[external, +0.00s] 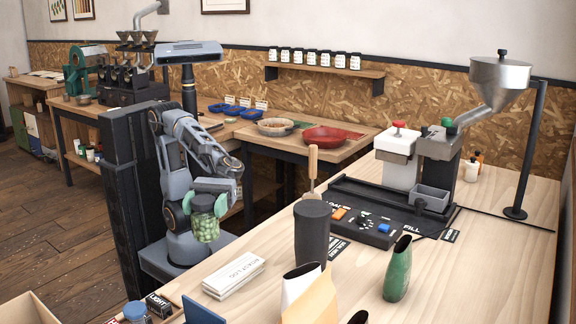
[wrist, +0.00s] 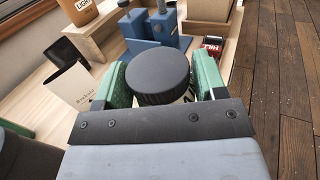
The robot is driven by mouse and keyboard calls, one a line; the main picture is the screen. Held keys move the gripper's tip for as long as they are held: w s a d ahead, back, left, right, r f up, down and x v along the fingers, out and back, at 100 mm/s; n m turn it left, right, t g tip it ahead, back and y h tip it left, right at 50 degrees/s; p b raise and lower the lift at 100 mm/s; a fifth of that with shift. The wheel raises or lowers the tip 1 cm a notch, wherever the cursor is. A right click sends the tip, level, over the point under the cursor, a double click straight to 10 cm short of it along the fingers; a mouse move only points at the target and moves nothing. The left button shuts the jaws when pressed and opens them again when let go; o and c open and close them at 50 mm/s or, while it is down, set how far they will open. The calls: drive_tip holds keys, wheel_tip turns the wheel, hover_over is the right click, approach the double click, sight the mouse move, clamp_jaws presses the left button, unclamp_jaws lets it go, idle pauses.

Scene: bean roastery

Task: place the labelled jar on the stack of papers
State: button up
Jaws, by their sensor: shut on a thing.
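My gripper (external: 209,194) has green fingers and is shut on the labelled jar (external: 206,228), a clear jar of pale green beans with a dark lid. The jar hangs roughly upright near the workbench's left edge, apart from the papers. In the wrist view, its round black lid (wrist: 158,76) sits between the green fingers and hides most of the jar. The stack of papers (external: 234,277) is a low white pile with printing on its side, lying on the near-left part of the bench. I cannot make it out in the wrist view.
A dark cylinder (external: 311,234) stands right of the papers. White and tan pouches (external: 301,284) stand in front of it, with a green pouch (external: 398,270) further right. A small black box (external: 158,305) is at the near-left. A control panel (external: 365,222) lies behind.

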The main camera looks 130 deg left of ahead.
drive_tip(key=w+a+n+t+y, duration=0.2)
drive_tip(key=w+n+t+y, duration=0.1)
drive_tip(key=w+t, duration=0.15)
drive_tip(key=b, duration=0.3)
hover_over(234, 270)
drive_tip(key=shift+n, duration=0.3)
wheel_tip(234, 270, down, 8)
drive_tip(key=shift+r, duration=0.1)
drive_tip(key=shift+f, duration=0.25)
drive_tip(key=o, duration=1)
drive_tip(key=shift+o, duration=0.2)
drive_tip(key=shift+r, duration=0.1)
drive_tip(key=shift+r, duration=0.15)
drive_tip(key=p+v, duration=0.1)
drive_tip(key=v, duration=0.6)
drive_tip(key=shift+s, duration=0.25)
